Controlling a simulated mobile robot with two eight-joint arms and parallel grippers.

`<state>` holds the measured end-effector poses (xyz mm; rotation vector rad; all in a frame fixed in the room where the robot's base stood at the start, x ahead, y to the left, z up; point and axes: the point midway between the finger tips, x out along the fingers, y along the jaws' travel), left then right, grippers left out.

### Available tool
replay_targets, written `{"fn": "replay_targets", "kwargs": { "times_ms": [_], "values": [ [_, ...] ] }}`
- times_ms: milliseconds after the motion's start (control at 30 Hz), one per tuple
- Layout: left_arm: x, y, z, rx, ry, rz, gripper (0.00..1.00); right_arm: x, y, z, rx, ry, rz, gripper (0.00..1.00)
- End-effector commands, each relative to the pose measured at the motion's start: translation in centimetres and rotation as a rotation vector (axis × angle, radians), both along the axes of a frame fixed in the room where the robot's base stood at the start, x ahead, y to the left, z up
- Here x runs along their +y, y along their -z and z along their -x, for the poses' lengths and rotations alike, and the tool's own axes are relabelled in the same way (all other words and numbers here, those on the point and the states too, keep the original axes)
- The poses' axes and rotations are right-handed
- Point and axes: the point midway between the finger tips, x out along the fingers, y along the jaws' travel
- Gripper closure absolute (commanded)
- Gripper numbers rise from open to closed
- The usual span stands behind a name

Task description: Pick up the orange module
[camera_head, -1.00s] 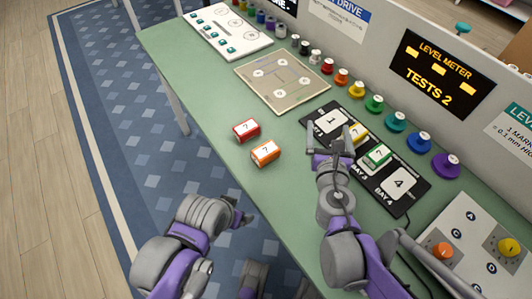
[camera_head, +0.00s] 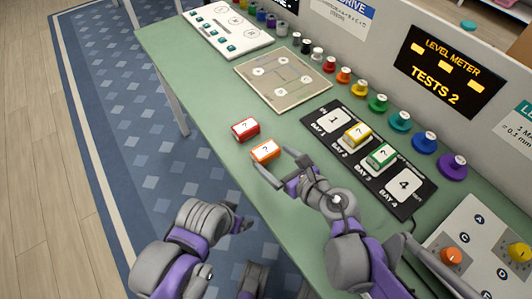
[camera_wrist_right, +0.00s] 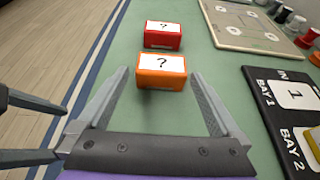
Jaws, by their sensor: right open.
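The orange module (camera_head: 265,151) is a small block with a white "?" label on top. It sits on the green table (camera_head: 215,110), just in front of the red module (camera_head: 245,129). My right gripper (camera_head: 276,167) is open and low over the table, pointing at the orange module. In the right wrist view the orange module (camera_wrist_right: 162,71) lies ahead, between the lines of the two spread fingers (camera_wrist_right: 160,95). Whether the fingertips reach beside it is hard to tell. My left gripper (camera_head: 240,222) is at the table's front edge; its jaw state is unclear.
A black bay board (camera_head: 358,172) holds a yellow module (camera_head: 357,133) and a green module (camera_head: 381,155). A beige board (camera_head: 285,78) lies farther back. Coloured knobs line the wall side. The table is clear left of the red module.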

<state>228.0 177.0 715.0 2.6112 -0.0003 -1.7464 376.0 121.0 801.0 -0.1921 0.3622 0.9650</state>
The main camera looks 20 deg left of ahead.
Motion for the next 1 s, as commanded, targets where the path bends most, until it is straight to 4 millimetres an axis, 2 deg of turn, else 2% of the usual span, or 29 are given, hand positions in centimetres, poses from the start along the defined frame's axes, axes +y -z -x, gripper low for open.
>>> {"fn": "replay_targets", "kwargs": {
  "times_ms": [400, 667, 1000],
  "values": [
    [0.0, 1.9, -0.2, 0.006, 0.0, 0.0, 0.13, 3.8, 2.0, -2.8, 0.0, 0.0, -0.001, 0.0],
    [0.0, 1.9, -0.2, 0.006, 0.0, 0.0, 0.13, 4.0, 1.9, -2.9, -0.001, 0.001, -0.001, 0.0],
    [0.0, 1.9, -0.2, 0.006, 0.0, 0.0, 0.13, 3.9, 1.9, -2.9, -0.001, 0.002, 0.0, 0.59]
  ]
}}
